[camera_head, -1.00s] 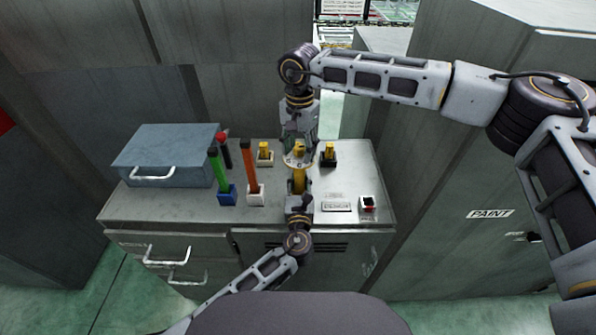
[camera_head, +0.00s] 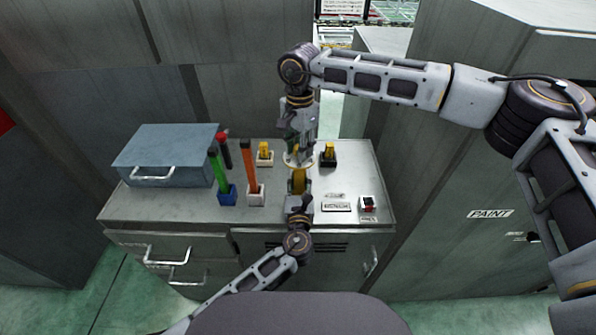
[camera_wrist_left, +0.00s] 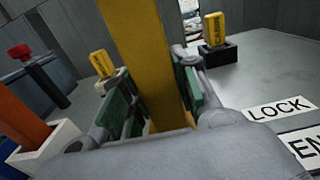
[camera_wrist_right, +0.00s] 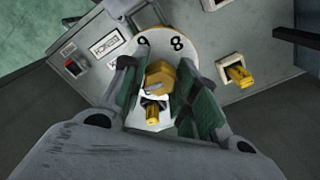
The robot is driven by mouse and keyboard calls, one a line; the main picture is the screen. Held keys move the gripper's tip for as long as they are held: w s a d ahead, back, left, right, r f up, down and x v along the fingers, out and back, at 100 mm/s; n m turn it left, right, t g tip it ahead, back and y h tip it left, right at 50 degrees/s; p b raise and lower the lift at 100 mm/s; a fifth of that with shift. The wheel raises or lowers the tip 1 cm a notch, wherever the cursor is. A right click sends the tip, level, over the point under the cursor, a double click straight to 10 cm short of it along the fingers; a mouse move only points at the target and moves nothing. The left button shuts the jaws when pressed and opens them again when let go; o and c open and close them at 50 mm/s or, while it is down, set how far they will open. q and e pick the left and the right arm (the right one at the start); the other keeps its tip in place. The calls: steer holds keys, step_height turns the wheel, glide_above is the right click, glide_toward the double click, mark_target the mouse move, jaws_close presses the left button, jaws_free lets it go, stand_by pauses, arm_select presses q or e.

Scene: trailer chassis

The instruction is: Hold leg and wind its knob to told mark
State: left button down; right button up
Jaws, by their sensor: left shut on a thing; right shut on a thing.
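The yellow leg (camera_head: 298,181) stands upright on the bench top. My left gripper (camera_wrist_left: 150,105) has its green-padded fingers on both sides of the leg and is shut on it. On top of the leg is a yellow knob (camera_wrist_right: 160,78) above a round white dial (camera_wrist_right: 150,45); the figures 9 and 8 show at its edge. My right gripper (camera_wrist_right: 165,95) comes from above and is shut on the knob. In the head view the right gripper (camera_head: 299,150) hides the knob and much of the dial. I cannot read which mark the knob points to.
Green (camera_head: 222,176), orange (camera_head: 249,170) and black-and-red (camera_head: 225,150) rods stand left of the leg. Yellow pieces sit in white (camera_head: 264,159) and black (camera_head: 329,160) holders behind. A blue toolbox (camera_head: 165,150) is at left, a red-button box (camera_head: 367,203) at right.

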steer(key=shift+m, duration=0.5)
steer(key=shift+f, duration=0.1)
steer(key=shift+m, duration=1.5)
steer(key=o, duration=0.8)
steer(key=shift+r, duration=0.2)
steer(key=shift+r, duration=3.35)
